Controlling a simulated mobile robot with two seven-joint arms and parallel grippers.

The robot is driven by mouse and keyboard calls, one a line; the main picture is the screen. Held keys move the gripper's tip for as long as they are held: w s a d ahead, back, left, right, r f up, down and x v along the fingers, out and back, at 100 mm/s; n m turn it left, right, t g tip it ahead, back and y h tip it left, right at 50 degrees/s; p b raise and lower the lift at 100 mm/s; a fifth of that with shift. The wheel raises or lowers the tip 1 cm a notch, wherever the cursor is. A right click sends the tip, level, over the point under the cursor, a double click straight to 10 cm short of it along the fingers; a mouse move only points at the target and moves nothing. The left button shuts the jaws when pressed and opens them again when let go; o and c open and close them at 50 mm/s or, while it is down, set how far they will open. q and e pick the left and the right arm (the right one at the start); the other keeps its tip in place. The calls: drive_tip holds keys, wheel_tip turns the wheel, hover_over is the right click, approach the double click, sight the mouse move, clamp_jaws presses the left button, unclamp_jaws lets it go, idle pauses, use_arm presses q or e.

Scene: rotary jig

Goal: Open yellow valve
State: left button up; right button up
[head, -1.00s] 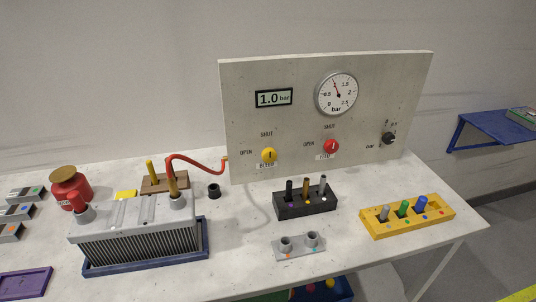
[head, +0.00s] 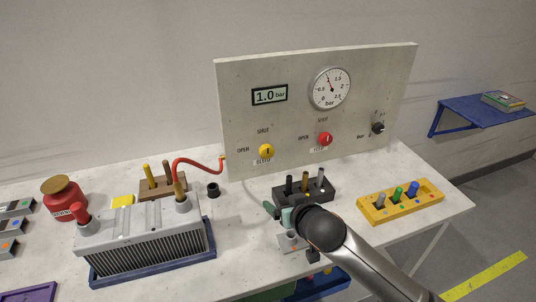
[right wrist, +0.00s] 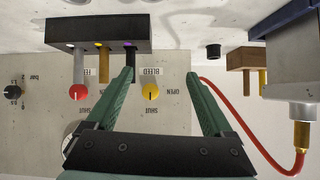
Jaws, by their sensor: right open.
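The yellow valve (head: 266,151) is a round knob low on the left of the upright panel (head: 300,75), above the word BLEED. Its dark mark is vertical, towards SHUT; OPEN is printed to its left. In the right wrist view, upside down, the yellow valve (right wrist: 150,92) appears between the spread green fingers, clear of them. My right gripper (head: 278,211) is open and empty, over the table in front of the panel and apart from the valve. Its fingers also show in the wrist view (right wrist: 161,76). My left gripper is not in view.
A red knob (head: 325,139) and black knob (head: 378,128) sit right of the valve. A black block (head: 320,195) with pegs stands before the panel. A red hose (head: 195,162) runs from the grey finned unit (head: 145,245) to the panel's left edge. The digital display (head: 269,95) reads 1.0 bar.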

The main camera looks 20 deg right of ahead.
drive_tip(key=m+t, duration=0.1)
drive_tip(key=t, duration=0.1)
approach(268, 152)
drive_tip(key=v, duration=0.3)
drive_tip(key=x, duration=1.2)
drive_tip(key=shift+w, duration=0.35)
drive_tip(key=shift+c, duration=0.2)
drive_tip(key=c, duration=1.3)
